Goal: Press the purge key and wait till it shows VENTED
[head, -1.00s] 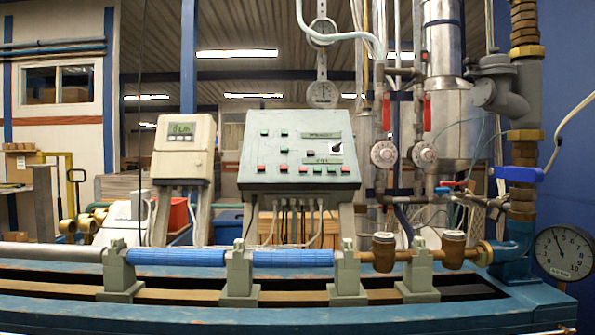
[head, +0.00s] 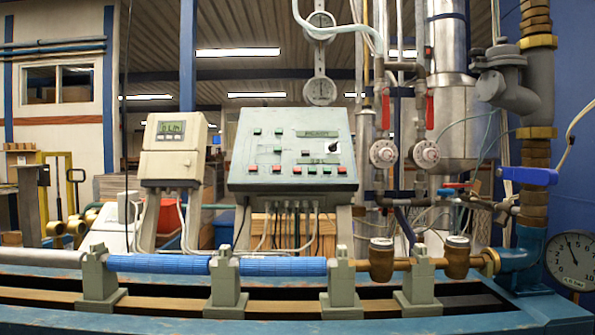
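The key labels are too small to read, so I cannot tell which is the purge key. Neither of my grippers shows in the view.
A blue bench (head: 130,310) runs across the front, carrying a pipe line with blue sleeves (head: 283,267), grey clamps and brass fittings (head: 382,258). Vertical pipes and valves with a blue handle (head: 528,176) stand at right. A round gauge (head: 572,260) sits at far right.

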